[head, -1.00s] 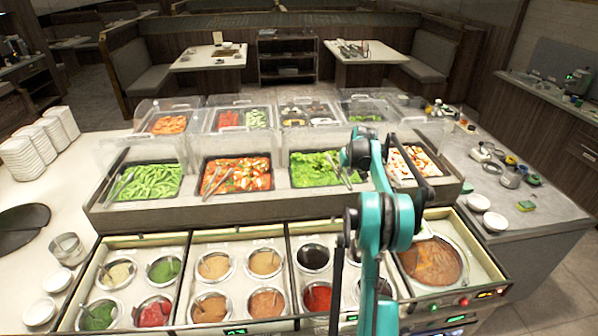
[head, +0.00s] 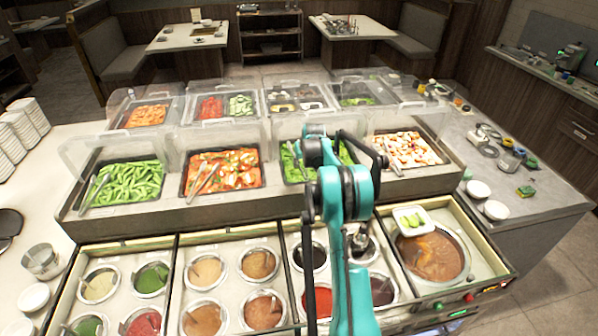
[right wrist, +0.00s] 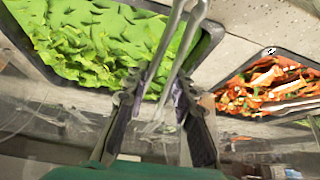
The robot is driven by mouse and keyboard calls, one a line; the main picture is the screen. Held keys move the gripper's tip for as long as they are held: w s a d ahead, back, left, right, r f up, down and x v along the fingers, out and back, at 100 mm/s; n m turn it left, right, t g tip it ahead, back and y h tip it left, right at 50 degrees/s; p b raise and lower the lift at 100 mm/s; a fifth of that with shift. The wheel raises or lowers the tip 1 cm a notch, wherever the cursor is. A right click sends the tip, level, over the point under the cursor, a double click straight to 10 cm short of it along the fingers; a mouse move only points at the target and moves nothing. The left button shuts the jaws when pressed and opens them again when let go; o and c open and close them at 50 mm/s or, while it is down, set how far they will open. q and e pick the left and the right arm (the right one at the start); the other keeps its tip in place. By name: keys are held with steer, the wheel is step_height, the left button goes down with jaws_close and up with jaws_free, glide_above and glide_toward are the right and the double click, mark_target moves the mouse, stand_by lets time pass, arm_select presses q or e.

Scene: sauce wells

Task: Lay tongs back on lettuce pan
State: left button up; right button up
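The lettuce pan (head: 291,176) is a dark-rimmed pan of green leaves in the raised row, partly hidden behind my right arm in the head view. It also shows in the right wrist view (right wrist: 215,32). My right gripper (right wrist: 163,88) is over the edge of this pan, with its two fingers on either side of the metal tongs (right wrist: 185,40). The fingers appear closed on the tongs, which slant across the lettuce and pan rim. In the head view the tongs (head: 298,158) show as a thin line left of my arm. My left gripper is not in view.
The tomato pan (head: 222,172) with its own tongs is to the left, and a pan of white and red food (head: 405,150) to the right. Clear guards (head: 230,137) stand behind the row. Sauce wells (head: 205,270) and a soup pot (head: 432,255) are in front.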

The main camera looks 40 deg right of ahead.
steer(key=shift+w+a+f, duration=0.25)
steer(key=shift+a+f, duration=0.1)
steer(key=shift+a, duration=0.1)
steer(key=shift+f, duration=2)
steer(key=shift+f+b, duration=0.55)
steer(key=shift+b, duration=0.1)
steer(key=o, duration=0.6)
